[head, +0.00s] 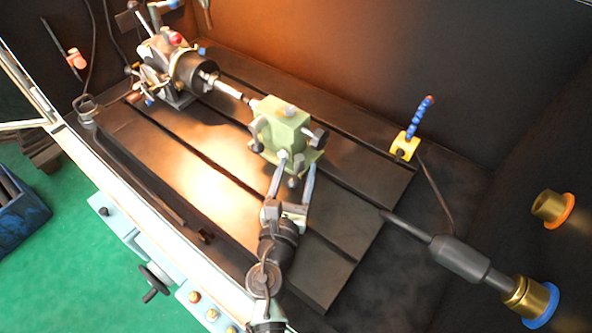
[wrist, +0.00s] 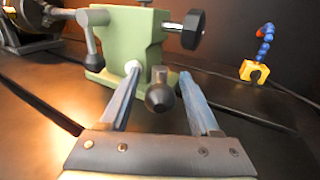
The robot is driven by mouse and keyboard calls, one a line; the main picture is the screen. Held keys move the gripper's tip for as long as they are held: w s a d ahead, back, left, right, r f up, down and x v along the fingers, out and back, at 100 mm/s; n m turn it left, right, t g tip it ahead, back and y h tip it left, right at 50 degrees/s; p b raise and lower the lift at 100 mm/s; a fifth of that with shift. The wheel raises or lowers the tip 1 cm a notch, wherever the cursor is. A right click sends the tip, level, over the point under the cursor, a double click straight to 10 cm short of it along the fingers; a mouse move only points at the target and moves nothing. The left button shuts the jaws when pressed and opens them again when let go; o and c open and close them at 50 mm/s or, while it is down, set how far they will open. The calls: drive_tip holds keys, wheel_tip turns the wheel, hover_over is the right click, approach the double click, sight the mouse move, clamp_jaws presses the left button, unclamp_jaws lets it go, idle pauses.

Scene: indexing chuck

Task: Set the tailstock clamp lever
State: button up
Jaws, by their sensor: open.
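The green tailstock (head: 285,130) stands on the slotted table; it also shows in the wrist view (wrist: 140,35). A short lever with a dark ball knob (wrist: 160,97) sticks out from its near side, toward the wrist camera. A second grey lever with a ball end (wrist: 90,40) hangs at its left. I cannot tell which one is the clamp lever. My gripper (head: 297,168) is open, its two blue-grey fingers pointing at the tailstock; in the wrist view the fingers (wrist: 158,73) stand on either side of the dark knob, with gaps showing beside it.
A dark round knob (wrist: 193,29) is on the tailstock's right. The indexing chuck (head: 192,70) holds a bar in line with the tailstock at the back left. A yellow block with a blue jointed hose (head: 405,146) stands right. A dark spindle-like tool (head: 460,258) lies front right.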

drive_tip(key=s, duration=0.4)
drive_tip(key=s+a, duration=0.1)
drive_tip(key=s, duration=0.3)
drive_tip(key=s+a, duration=0.1)
drive_tip(key=s, duration=0.3)
drive_tip(key=shift+s+a+b, duration=0.2)
drive_tip(key=shift+s+b, duration=0.2)
